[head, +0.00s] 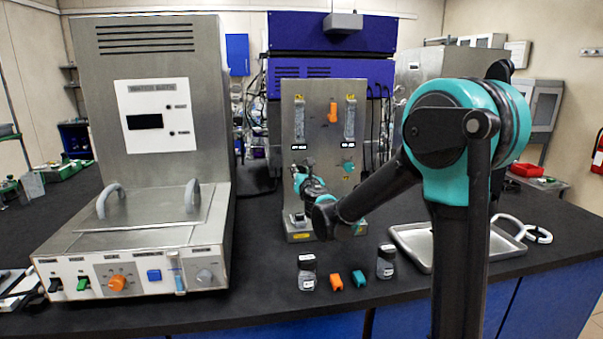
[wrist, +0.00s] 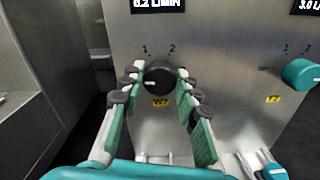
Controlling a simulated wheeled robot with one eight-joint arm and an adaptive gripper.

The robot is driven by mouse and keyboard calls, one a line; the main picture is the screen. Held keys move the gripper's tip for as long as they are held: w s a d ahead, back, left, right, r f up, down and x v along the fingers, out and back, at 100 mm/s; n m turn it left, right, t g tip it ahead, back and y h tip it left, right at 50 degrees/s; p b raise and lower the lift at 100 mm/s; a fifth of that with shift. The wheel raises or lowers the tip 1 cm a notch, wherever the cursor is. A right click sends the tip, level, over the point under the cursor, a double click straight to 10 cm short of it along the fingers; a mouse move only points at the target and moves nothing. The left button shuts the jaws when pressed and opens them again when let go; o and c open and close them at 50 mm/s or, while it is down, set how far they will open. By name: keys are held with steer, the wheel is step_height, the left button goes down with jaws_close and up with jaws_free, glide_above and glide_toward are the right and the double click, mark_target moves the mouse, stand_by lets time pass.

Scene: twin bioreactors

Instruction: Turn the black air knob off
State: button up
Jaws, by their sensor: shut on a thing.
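The black air knob (wrist: 158,76) sits on the steel panel in the wrist view, below the marks 1 and 2. In the head view my gripper (head: 300,177) is at the left side of the panel (head: 325,115), and the arm hides part of the knob area.
A teal knob (wrist: 300,72) is right of the black one, with its own 1 and 2 marks. Small bottles (head: 307,272) and orange and teal pieces (head: 336,282) stand in front of the panel. A steel machine (head: 150,100) stands left, a metal tray (head: 408,236) right.

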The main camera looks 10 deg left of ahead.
steer(key=shift+s+n, duration=0.1)
steer(key=shift+n, duration=0.3)
steer(key=o, duration=1.2)
steer(key=shift+c, duration=0.2)
steer(key=v, duration=1.2)
